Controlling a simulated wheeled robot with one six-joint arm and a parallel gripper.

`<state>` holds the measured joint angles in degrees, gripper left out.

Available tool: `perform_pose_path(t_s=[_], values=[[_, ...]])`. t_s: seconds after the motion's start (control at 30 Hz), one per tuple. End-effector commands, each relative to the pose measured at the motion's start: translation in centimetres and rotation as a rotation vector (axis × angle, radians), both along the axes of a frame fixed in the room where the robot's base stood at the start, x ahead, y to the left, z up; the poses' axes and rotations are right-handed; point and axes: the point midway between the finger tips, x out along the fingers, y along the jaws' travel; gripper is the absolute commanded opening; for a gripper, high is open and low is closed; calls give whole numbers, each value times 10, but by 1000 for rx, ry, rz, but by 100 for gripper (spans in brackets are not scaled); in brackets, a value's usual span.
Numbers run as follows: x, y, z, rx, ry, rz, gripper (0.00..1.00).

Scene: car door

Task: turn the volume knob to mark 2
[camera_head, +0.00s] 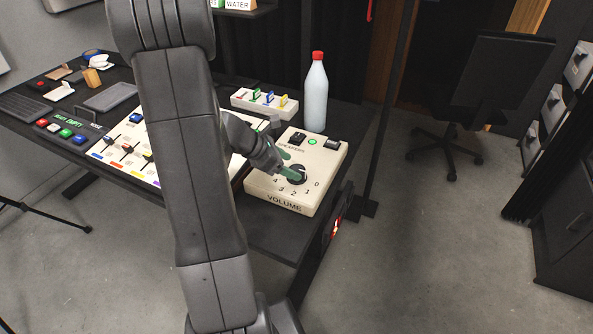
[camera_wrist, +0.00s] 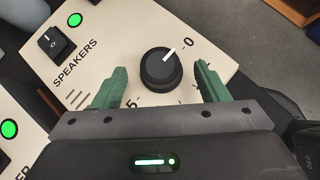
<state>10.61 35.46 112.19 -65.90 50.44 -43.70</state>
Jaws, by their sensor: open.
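The volume knob (camera_head: 299,173) is black and round, on a cream box (camera_head: 327,165) lettered VOLUME and SPEAKERS. In the wrist view the knob (camera_wrist: 160,71) has a white pointer line aimed at the 0 mark. My gripper (camera_wrist: 160,84) is open. Its two green fingers stand on either side of the knob, with a visible gap on each side. In the head view my gripper (camera_head: 286,165) is over the box at the knob, and its fingers hide part of it.
A black rocker switch (camera_wrist: 52,43) and a lit green lamp (camera_wrist: 75,20) are on the same box. A white bottle with a red cap (camera_head: 315,95) stands behind it. A slider panel (camera_head: 125,150) lies to the left, and a block with coloured switches (camera_head: 264,101) is behind.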

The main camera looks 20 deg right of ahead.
Motion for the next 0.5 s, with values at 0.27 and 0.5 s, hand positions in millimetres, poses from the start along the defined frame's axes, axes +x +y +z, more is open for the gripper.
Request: perform_pose_path(t_s=[0.27,0.5], values=[[-3,-25,-25,1,0,-3,67],[-2,-28,-28,1,-1,0,67]])
